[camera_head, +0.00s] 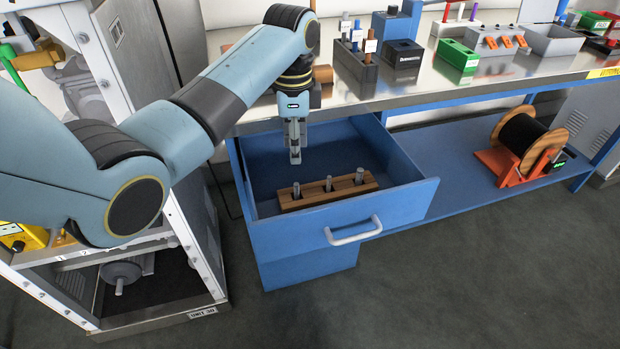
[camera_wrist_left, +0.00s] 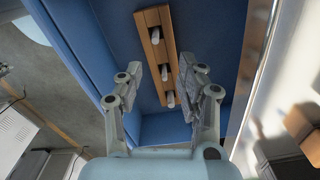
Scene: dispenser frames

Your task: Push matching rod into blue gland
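Three short grey rods, a left one (camera_head: 296,190), a middle one (camera_head: 328,184) and a right one (camera_head: 359,176), stand upright in a wooden rack (camera_head: 343,192) inside the open blue drawer (camera_head: 335,222). My left gripper (camera_head: 295,158) is above the rack's left end, pointing down and empty. In the left wrist view its fingers (camera_wrist_left: 172,85) are spread apart, with the rack (camera_wrist_left: 155,48) and its rods beyond them. A blue block (camera_head: 397,25) stands on the bench; I cannot tell whether it is the blue gland. My right gripper is out of view.
The bench top (camera_head: 430,75) holds a dark stand with tagged rods (camera_head: 356,68), a black block (camera_head: 403,53), a green block (camera_head: 458,54) and a grey tray (camera_head: 553,40). A cable spool (camera_head: 522,135) sits on the lower shelf. The drawer walls surround the rack.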

